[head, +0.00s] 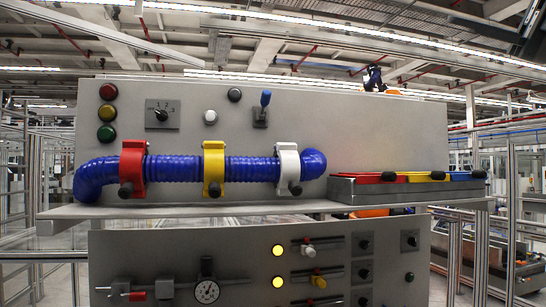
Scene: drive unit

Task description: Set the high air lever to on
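A small lever with a blue handle (265,102) stands upright on a grey plate on the upper panel, above the blue hose. It is the only lever of this kind on the upper panel; no readable label marks it as the high air lever, nor its on position. On the lower panel, slides with a white knob (309,251), a yellow knob (317,281) and a red-handled part (137,296) show. Neither of my grippers is in the head view.
A ribbed blue hose (180,169) runs through red (133,165), yellow (213,165) and white (289,165) clamps below the lever. A shelf (230,209) juts out under it. A grey case (390,194) with coloured tops sits at right. The space before the lever is clear.

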